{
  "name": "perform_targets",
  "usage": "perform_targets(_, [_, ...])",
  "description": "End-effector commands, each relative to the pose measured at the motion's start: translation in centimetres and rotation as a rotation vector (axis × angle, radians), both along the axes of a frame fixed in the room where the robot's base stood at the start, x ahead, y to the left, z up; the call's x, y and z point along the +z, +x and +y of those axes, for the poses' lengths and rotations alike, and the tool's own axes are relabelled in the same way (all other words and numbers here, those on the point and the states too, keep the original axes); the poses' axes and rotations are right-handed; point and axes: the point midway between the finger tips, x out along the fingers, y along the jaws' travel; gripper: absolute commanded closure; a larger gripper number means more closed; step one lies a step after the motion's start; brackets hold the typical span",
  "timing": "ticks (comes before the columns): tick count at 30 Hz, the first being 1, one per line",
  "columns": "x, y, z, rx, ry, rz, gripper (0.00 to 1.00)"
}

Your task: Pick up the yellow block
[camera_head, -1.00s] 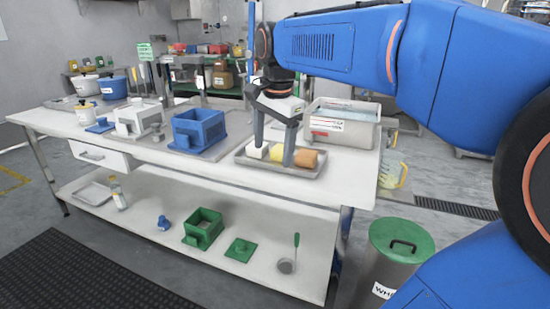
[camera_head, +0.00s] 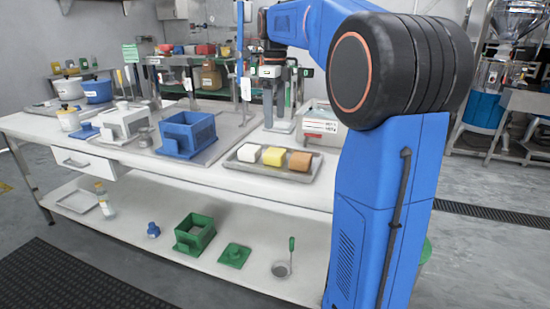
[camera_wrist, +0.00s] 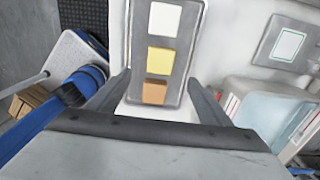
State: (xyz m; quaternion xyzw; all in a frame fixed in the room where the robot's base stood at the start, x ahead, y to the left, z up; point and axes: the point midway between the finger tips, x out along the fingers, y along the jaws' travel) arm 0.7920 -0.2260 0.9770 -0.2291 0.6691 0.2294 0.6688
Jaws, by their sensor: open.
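The yellow block (camera_head: 275,156) lies on a grey metal tray (camera_head: 268,171), between a white block (camera_head: 249,152) at left and an orange-brown block (camera_head: 300,161) at right. In the wrist view the yellow block (camera_wrist: 161,62) is in the middle of the row, with the white block (camera_wrist: 165,20) above and the orange-brown block (camera_wrist: 155,92) below. My gripper (camera_head: 281,126) is open and empty, apart from the yellow block and beyond the tray in the head view. In the wrist view its fingers spread on either side of the tray's lower end.
A blue open box (camera_head: 187,136) and a white grinder-like box (camera_head: 124,122) stand left of the tray. A pale bin (camera_head: 318,123) stands behind it at right, partly hidden by my arm. The lower shelf holds a green box (camera_head: 195,233).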

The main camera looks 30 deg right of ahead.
Motion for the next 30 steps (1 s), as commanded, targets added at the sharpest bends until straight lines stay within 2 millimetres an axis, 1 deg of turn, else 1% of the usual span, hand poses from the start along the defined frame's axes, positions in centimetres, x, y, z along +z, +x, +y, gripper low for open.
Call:
perform_targets(1, [-0.9,-0.1,0.0,0.000,0.000,0.003,0.27])
perform_targets(6, [-3.9,-0.1,0.0,0.001,0.001,0.002,0.27])
perform_targets(12, [-7.0,-0.1,0.0,0.002,0.000,0.001,0.27])
perform_targets(15, [-7.9,0.0,0.0,0.002,0.000,0.000,0.27])
perform_targets(20, [-8.6,0.0,0.0,0.002,0.000,0.000,0.27])
perform_targets(30, [-12.8,0.1,-0.1,0.002,0.000,0.001,0.27])
